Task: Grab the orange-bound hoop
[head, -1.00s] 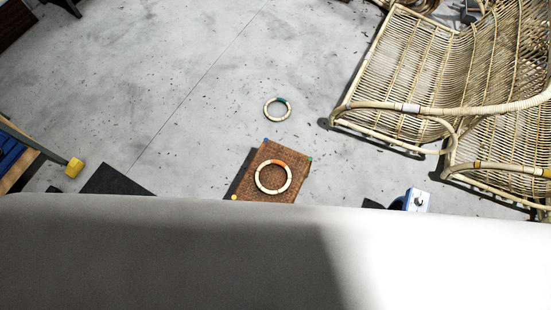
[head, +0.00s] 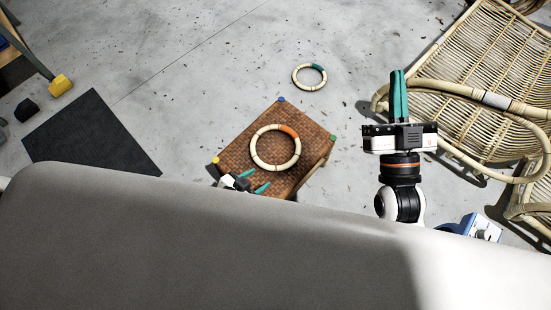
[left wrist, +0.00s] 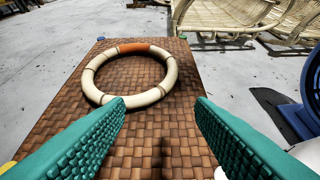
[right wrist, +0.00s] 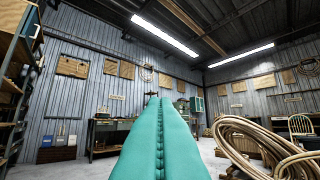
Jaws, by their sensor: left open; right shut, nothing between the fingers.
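The orange-bound hoop (head: 275,148) is a pale ring with an orange wrap on its far side. It lies on a brown woven stool top (head: 233,152). In the left wrist view the hoop (left wrist: 88,82) lies flat beyond my finger pads. My left gripper (head: 254,183) is open and empty at the near edge of the stool top, on the near side of the hoop. My right gripper (head: 398,85) is shut and empty, raised to the right of the stool; its teal fingers (right wrist: 160,135) are pressed together in the right wrist view.
A second hoop with a teal wrap (head: 309,77) lies on the floor beyond the stool. A rattan chair (head: 470,60) stands at the right, near my right gripper. A black mat (head: 90,135) and a yellow block (head: 61,85) are at the left. Open floor lies between.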

